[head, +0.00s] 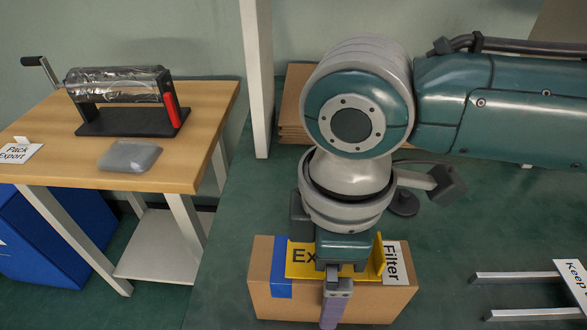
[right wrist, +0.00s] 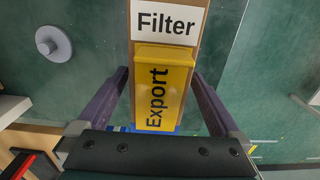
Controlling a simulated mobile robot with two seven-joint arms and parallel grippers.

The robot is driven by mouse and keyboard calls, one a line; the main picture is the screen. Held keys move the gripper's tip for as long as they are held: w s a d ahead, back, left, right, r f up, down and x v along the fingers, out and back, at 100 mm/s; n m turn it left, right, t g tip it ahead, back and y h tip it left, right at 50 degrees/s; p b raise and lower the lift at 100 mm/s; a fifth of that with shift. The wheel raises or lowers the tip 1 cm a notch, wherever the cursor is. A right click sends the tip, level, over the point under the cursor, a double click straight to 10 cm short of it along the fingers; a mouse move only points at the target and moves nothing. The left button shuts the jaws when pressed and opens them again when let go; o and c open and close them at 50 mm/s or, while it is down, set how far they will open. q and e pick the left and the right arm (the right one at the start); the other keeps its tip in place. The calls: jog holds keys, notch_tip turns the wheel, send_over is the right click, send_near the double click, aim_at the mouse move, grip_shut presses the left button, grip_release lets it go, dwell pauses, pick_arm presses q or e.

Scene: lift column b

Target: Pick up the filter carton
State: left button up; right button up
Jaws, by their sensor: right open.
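The filter carton (head: 386,303) is a brown box low in the middle of the head view, with blue tape near its left end and a white Filter label (head: 392,262) at its right. A yellow piece marked Export (head: 302,258) is on its top; it also shows in the right wrist view (right wrist: 163,88). My right gripper (head: 337,290) is over the carton, pointing down. In the right wrist view its purple fingers (right wrist: 160,76) are open, one on each side of the carton. In the head view the far finger is hidden. My left gripper is not in view.
A wooden table (head: 205,150) at left bears a film roll dispenser (head: 120,95) and a grey packet (head: 130,155). A white post (head: 257,80) and stacked cardboard (head: 293,105) stand behind. A metal frame (head: 520,277) is at right. The green surface between is mostly clear.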

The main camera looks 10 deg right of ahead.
notch_tip(320, 180, down, 3)
jog(key=shift+f+b, duration=0.1)
jog(key=shift+b, duration=0.25)
grip_shut()
dwell(0.6)
